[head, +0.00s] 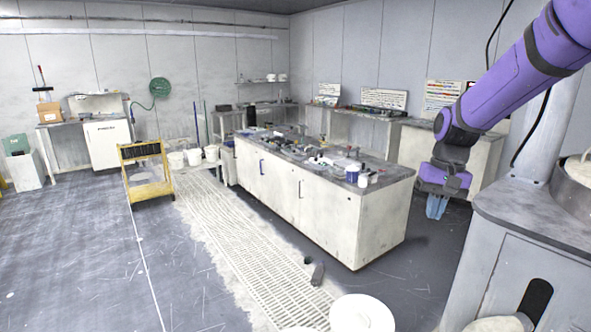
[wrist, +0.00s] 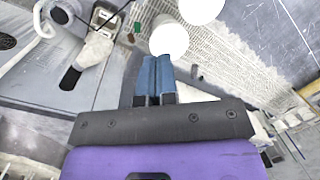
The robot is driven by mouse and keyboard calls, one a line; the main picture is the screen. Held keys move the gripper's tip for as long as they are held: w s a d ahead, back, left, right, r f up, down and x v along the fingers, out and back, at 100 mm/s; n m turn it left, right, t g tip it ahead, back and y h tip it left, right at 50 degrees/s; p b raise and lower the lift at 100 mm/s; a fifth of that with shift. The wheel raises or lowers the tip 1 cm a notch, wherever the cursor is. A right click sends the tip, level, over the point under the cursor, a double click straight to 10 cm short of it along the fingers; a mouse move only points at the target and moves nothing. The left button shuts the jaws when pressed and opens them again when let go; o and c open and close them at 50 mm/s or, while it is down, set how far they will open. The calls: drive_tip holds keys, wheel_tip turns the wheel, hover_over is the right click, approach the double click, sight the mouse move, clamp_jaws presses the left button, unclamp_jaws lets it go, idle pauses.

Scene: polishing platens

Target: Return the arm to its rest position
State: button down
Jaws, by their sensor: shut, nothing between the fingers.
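My purple arm comes in from the upper right of the head view. My gripper (head: 437,207) hangs at its end, blue fingers pointing down, right of the white cabinet island (head: 290,195) and in front of the back bench. In the wrist view my gripper (wrist: 156,62) shows two blue fingers side by side, shut with nothing between them. The fingers touch no object that I can see.
A grey cabinet (head: 540,215) stands close at the right, below my arm. A white round lid or bucket (head: 361,313) is at the front. A yellow cart (head: 146,172) stands left of the island. Open floor (head: 75,240) lies at the left.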

drive_tip(key=s+r+n+t, duration=0.1)
drive_tip(key=s+r+t, duration=0.2)
drive_tip(key=s, duration=1)
drive_tip(key=s+r+n+t+h, duration=0.1)
drive_tip(key=s+r+t, duration=0.2)
drive_tip(key=s+r, duration=0.4)
drive_tip(key=shift+s+d+r+h, duration=0.15)
drive_tip(key=shift+s+h, duration=0.15)
drive_tip(key=shift+s, duration=2.9)
